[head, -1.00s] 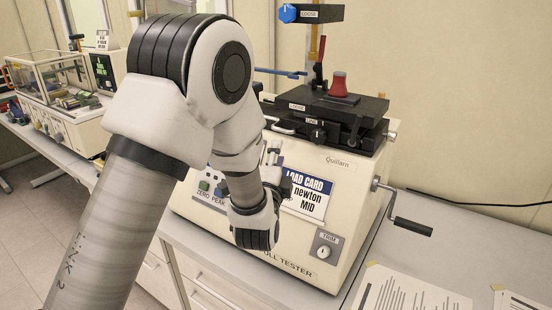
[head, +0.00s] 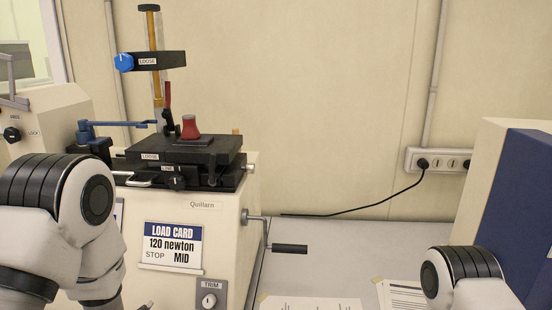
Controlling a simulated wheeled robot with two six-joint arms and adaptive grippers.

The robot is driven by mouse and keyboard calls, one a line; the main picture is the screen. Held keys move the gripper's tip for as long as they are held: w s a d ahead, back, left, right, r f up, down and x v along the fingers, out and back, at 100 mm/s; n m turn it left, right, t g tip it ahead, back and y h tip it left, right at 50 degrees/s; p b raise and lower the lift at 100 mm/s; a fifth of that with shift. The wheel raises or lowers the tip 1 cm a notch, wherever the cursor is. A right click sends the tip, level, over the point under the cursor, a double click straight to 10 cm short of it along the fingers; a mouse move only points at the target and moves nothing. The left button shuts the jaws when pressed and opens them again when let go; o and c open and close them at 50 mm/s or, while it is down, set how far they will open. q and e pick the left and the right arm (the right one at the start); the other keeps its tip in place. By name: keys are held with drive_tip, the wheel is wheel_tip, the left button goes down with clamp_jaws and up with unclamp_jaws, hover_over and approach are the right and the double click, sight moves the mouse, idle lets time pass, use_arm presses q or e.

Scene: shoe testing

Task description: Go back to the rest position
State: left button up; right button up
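My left arm (head: 60,220) is folded at the lower left, in front of the pull tester. Its gripper cannot be made out and seems to be below the picture's edge. My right arm (head: 460,277) shows only as a white and black joint at the lower right, and its gripper is out of view. The cream pull tester (head: 225,230) stands on the bench with a load card (head: 173,245) reading 120 newton MID. A red piece (head: 190,127) stands upright on its black top stage (head: 185,152).
A crank handle (head: 290,249) sticks out from the tester's right side. Printed sheets (head: 405,294) lie on the bench (head: 340,240). A cream and blue box (head: 510,200) stands at the right. A black cable (head: 370,207) runs to the wall socket (head: 437,160).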

use_arm(q)
drive_tip(key=s+d+f+n+g+h+b, duration=0.1)
drive_tip(key=s+f+n+g, duration=0.2)
drive_tip(key=s+f, duration=0.55)
drive_tip(key=s+d+f+n+g+h+b, duration=0.15)
drive_tip(key=s+f+g, duration=0.35)
drive_tip(key=f, duration=0.6)
drive_tip(key=s+f+n+g, duration=0.2)
drive_tip(key=s+f, duration=0.1)
drive_tip(key=s, duration=0.5)
drive_tip(key=s+f+n+g, duration=0.2)
drive_tip(key=s+f+n, duration=0.1)
drive_tip(key=s, duration=0.5)
drive_tip(key=shift+d+f+b, duration=0.45)
drive_tip(key=shift+f, duration=0.05)
